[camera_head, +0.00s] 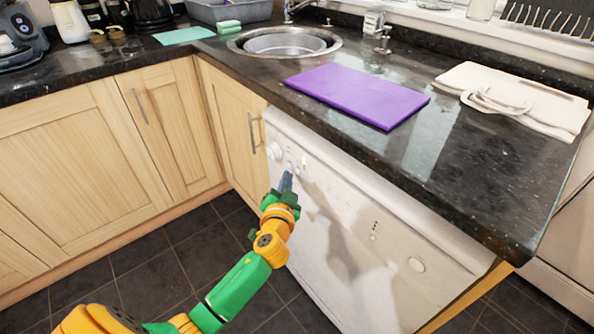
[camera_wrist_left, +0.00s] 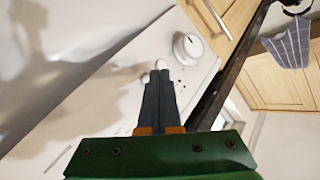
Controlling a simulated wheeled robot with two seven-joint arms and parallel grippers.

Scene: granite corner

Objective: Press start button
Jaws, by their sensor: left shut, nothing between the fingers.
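In the left wrist view the fingertips (camera_wrist_left: 159,75) point at two small white buttons (camera_wrist_left: 161,64), below and left of the knob (camera_wrist_left: 188,47). The tips partly cover this spot, and I cannot tell whether they touch. My right gripper is not in view.
The black granite counter (camera_head: 400,165) overhangs the panel. On it lie a purple board (camera_head: 356,94), a folded cream cloth (camera_head: 515,103) and a green cloth (camera_head: 184,35). A round sink (camera_head: 285,42) is behind. Wooden cabinets (camera_head: 80,165) stand left; the floor tiles (camera_head: 150,275) are clear.

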